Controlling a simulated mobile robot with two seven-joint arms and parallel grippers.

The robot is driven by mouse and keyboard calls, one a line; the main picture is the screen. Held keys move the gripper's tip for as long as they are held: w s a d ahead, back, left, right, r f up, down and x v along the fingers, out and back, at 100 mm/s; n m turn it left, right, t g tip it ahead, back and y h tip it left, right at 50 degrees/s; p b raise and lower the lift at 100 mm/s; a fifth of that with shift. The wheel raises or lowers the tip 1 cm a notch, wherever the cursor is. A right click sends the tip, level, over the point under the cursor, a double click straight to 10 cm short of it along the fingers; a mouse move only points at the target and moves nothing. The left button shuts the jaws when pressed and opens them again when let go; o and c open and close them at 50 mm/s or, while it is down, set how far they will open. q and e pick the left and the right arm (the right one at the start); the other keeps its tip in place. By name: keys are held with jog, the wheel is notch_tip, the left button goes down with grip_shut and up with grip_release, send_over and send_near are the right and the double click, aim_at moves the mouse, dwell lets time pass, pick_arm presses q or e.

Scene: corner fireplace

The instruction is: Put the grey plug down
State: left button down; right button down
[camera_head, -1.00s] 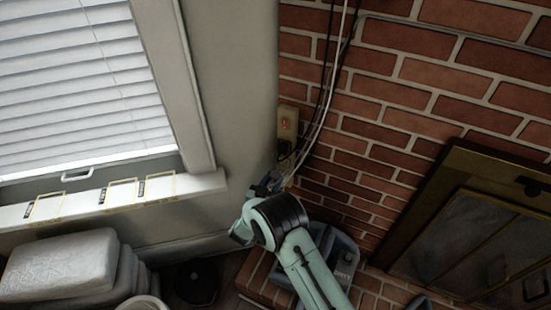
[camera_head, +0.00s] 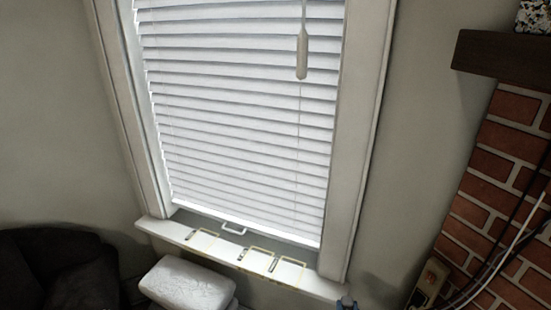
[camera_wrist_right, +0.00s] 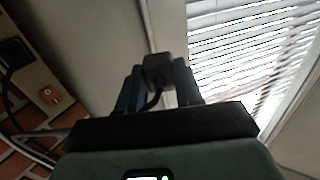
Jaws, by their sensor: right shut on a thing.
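The grey plug (camera_wrist_right: 158,69) sits between the fingertips of my right gripper (camera_wrist_right: 158,80) in the right wrist view. The blue fingers are shut on it, and a dark cord curves down from it. In the camera_head view only a small tip of my right gripper (camera_head: 346,303) shows at the bottom edge, by the right end of the windowsill (camera_head: 318,286). The plug cannot be made out there. My left gripper is in neither view.
Yellow outlined, labelled rectangles (camera_head: 258,262) mark the sill. A wall outlet (camera_head: 430,280) with cables is at right by the brick; it also shows in the wrist view (camera_wrist_right: 50,95). A wrapped pale bundle (camera_head: 188,285) lies below the sill, a dark seat (camera_head: 60,272) at left.

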jog(key=s+a+f+n+y, duration=0.1)
jog(key=s+a+f+y, duration=0.1)
jog(key=s, duration=0.3)
jog(key=shift+a+f, duration=0.25)
jog(key=shift+f, duration=0.45)
